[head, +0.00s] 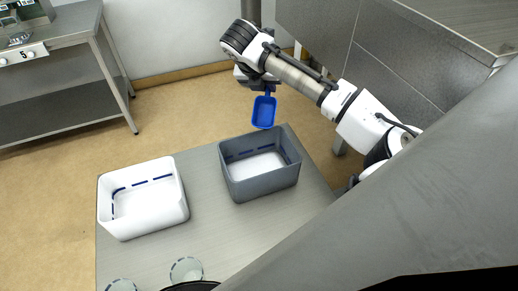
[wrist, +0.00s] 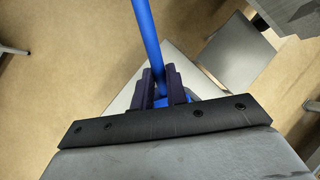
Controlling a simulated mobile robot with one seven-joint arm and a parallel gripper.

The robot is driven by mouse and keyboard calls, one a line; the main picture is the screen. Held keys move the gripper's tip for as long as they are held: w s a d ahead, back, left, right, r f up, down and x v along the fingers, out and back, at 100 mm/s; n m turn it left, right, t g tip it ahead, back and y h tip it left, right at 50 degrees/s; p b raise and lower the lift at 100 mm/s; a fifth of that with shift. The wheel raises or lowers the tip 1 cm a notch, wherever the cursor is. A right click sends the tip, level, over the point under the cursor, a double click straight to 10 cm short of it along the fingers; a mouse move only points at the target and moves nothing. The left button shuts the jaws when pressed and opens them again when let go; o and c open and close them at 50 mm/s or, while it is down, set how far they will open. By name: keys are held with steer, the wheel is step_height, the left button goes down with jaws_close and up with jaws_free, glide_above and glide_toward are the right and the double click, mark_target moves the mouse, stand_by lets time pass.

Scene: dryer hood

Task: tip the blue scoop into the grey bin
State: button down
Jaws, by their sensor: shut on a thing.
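The blue scoop (head: 264,111) hangs from my gripper (head: 266,88) in the head view, its bowl just beyond the far edge of the grey bin (head: 265,188). My gripper is shut on the scoop; in the wrist view the dark fingers (wrist: 166,86) close around its blue handle (wrist: 147,38). I cannot make out any contents in the scoop's bowl. The grey bin stands on the table, with a dashed blue line around its inner wall and a pale white area at its bottom.
A white bin (head: 143,222) with a similar dashed line stands left of the grey bin on the grey table (head: 222,225). Two round clear vessels (head: 186,270) sit at the near edge. A metal bench (head: 70,70) stands at the back left, dark cabinets (head: 395,68) at the right.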

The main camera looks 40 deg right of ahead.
steer(key=shift+w+d, duration=0.25)
steer(key=shift+w, duration=0.1)
steer(key=w+d+f+g+y, duration=0.4)
steer(key=d+f, duration=0.1)
steer(key=shift+w+n, duration=0.2)
steer(key=shift+n, duration=0.1)
steer(key=shift+f, duration=0.1)
stand_by(0.4)
